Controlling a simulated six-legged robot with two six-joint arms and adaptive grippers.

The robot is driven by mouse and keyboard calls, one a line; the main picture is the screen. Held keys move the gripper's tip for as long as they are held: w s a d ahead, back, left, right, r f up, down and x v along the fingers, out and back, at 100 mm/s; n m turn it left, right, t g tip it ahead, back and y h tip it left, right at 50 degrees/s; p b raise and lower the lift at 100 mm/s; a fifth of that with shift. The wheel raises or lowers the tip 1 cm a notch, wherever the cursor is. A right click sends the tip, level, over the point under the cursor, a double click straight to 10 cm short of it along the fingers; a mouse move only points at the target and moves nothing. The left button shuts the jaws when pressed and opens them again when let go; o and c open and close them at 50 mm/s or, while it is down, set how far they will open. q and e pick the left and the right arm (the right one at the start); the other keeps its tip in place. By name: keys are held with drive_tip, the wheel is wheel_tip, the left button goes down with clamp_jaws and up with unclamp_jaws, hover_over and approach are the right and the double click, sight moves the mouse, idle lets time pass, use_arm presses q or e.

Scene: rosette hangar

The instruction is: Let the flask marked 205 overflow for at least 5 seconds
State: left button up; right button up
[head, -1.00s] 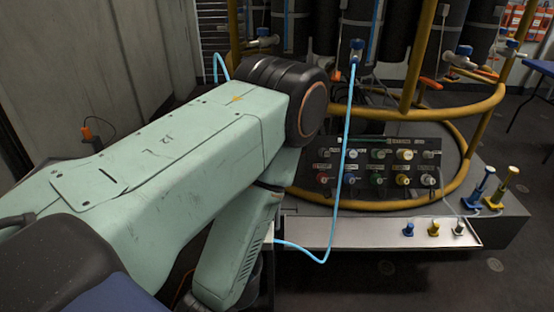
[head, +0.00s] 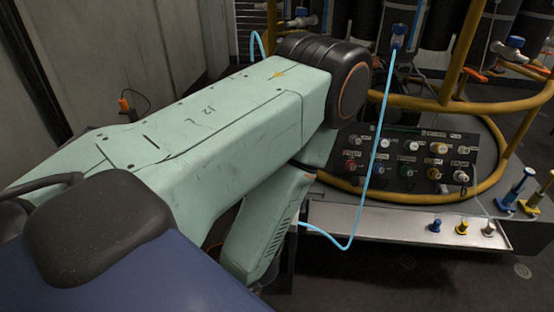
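No flask marked 205 can be made out in the head view. Several dark cylinders (head: 510,25) stand at the top right inside a yellow tube frame; I cannot read any marks on them. A blue valve (head: 398,38) sits on one of them, and a light blue hose (head: 379,150) hangs from it in a loop down to the lower middle, its end passing behind my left arm. My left arm fills the left and middle of the view; its gripper is hidden or out of frame. My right gripper is not in view.
A panel (head: 408,160) with several coloured knobs sits at the rack's base. A metal tray (head: 385,226) with small blue, yellow and grey fittings lies before it. Blue and yellow handled pieces (head: 522,188) stand at the right. The yellow rail (head: 420,102) rings the rack. Dark floor is open in front.

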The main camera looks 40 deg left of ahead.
use_arm(q)
clamp_jaws()
idle(1.4)
